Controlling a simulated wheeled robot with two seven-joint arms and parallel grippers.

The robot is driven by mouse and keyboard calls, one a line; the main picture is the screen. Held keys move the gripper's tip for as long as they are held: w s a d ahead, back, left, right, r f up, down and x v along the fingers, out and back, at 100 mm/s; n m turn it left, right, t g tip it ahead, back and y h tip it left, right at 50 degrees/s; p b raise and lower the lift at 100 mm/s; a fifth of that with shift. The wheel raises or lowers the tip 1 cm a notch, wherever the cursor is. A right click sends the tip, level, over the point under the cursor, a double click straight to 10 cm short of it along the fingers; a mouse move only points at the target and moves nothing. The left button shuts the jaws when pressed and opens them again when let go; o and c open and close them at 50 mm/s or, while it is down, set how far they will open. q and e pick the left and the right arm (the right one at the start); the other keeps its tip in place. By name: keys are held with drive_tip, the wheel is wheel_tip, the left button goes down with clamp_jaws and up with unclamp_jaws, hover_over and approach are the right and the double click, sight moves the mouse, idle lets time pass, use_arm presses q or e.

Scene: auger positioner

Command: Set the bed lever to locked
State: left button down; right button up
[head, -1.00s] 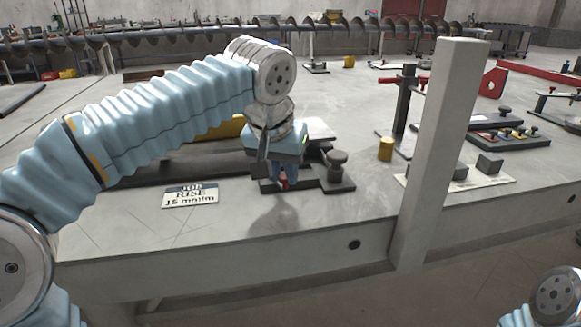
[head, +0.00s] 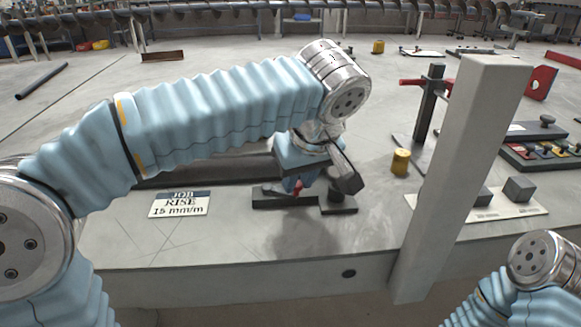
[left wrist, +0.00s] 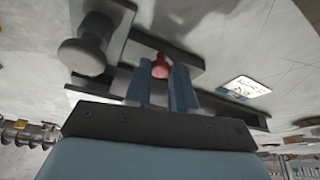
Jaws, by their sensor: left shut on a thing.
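The bed lever, with a red grip (head: 298,186), stands at a dark base plate (head: 270,200) on the bench. My left gripper (head: 292,184) points down over it. In the left wrist view the red grip (left wrist: 160,67) sits between the two blue fingertips of my left gripper (left wrist: 161,75), which is shut on it. The lever's lower part is mostly hidden by the fingers, and I cannot read any lock marking. Part of my right arm shows at the lower right of the head view; its gripper is out of frame.
A dark round knob (left wrist: 82,57) stands close beside the lever. A grey post (head: 455,180) rises to the right at the bench's front edge. A yellow cylinder (head: 401,162) stands between. A sign reading "JOB RISE 15 mm/m" (head: 180,204) lies to the left.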

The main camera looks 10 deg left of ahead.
use_arm(q)
drive_tip(key=shift+w+d+n, duration=0.1)
drive_tip(key=shift+w+n, duration=0.15)
drive_tip(key=shift+n, duration=0.25)
use_arm(e)
drive_tip(key=shift+w+r, duration=0.25)
drive_tip(key=shift+w, duration=0.2)
use_arm(q)
drive_tip(key=c, duration=0.9)
unclamp_jaws()
drive_tip(key=shift+c, duration=0.2)
drive_tip(key=shift+r, duration=0.1)
drive_tip(key=p+v, duration=0.2)
drive_tip(key=v, duration=1.1)
drive_tip(key=shift+d+r, duration=0.3)
use_arm(e)
drive_tip(key=shift+a+r, duration=0.1)
drive_tip(key=shift+r, duration=0.85)
